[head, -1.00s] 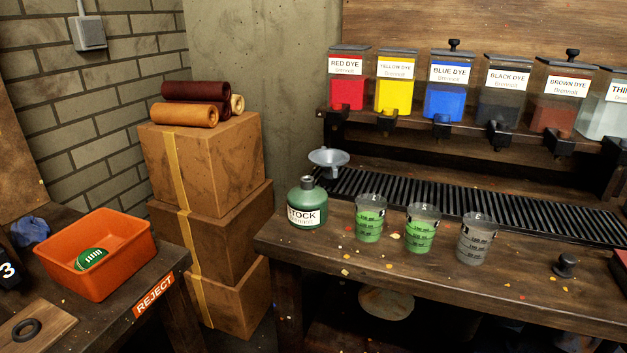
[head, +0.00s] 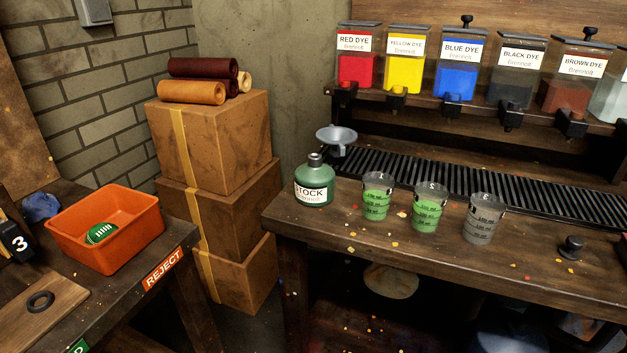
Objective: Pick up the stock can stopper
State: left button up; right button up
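A small black knob-shaped stopper (head: 571,247) stands on the wooden bench at the right, apart from the cups. The green stock can (head: 314,184), with a white STOCK label and a short grey neck, stands upright at the bench's left end. The black stopper is well to the right of the can. Neither of my grippers shows in the head view.
Three measuring cups stand between can and stopper: two with green liquid (head: 377,197) (head: 427,208), one greyish (head: 484,220). Dye dispensers (head: 461,75) line the shelf.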

aim_at(574, 242)
jog(key=u, duration=2.4)
jog(key=k, duration=1.9)
jog(key=z, duration=1.75)
